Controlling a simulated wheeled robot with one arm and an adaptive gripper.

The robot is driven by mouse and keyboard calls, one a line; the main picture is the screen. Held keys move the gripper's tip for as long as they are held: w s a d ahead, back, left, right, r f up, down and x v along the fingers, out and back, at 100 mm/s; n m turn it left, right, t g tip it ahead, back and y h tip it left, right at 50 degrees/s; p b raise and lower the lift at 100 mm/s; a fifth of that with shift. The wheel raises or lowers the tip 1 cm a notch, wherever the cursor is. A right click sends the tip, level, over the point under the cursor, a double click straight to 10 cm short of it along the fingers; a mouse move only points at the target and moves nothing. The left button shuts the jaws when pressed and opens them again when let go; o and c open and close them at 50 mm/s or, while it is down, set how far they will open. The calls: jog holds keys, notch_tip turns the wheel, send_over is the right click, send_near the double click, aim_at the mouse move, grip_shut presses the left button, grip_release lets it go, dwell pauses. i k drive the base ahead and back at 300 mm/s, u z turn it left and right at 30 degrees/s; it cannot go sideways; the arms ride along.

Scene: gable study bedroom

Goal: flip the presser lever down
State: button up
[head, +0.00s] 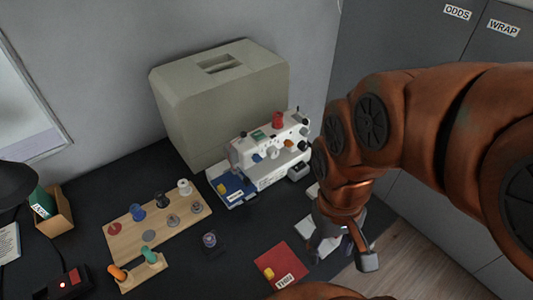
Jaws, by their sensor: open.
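A white sewing machine (287,170) stands at the back of the dark table, with several coloured knobs and small parts on it. The presser lever is too small to pick out, so I cannot tell whether it is up or down. My gripper (341,252) is in front of and to the right of the machine, pointing down near the table's right edge. Its fingers are spread, with nothing seen held between them. It is apart from the machine.
A large beige case (205,110) stands behind the machine. A wooden board (125,232) with spools lies to the left. A red labelled card (293,255) lies in front. Grey cabinets (400,40) stand at the right.

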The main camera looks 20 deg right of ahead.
aim_at(243, 134)
jog(key=u, duration=2.3)
jog(key=k, duration=0.9)
jog(key=z, duration=0.75)
jog(key=i, duration=0.5)
jog(key=z, duration=0.05)
